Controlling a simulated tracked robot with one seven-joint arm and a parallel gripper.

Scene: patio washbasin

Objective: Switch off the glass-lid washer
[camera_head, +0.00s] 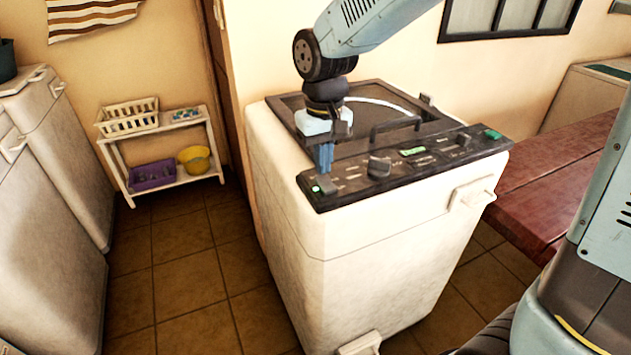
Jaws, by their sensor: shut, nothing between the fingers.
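The glass-lid washer (375,265) is a white top-loader in the middle of the head view. Its dark lid (385,105) with a handle is closed on top. A dark control panel (411,166) runs along the front top edge, with several knobs, a green button (492,134) at the right end and a pale greenish button (326,185) at the left end. My gripper (326,168) is shut and empty. It points down with its blue fingertips just above or at the left-end button; I cannot tell whether they touch.
White machines (50,190) stand at the left. A white shelf (165,180) with baskets and a yellow bucket stands by the back wall. A red-brown wooden table (550,175) is close to the washer's right side. Tiled floor is free left of the washer.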

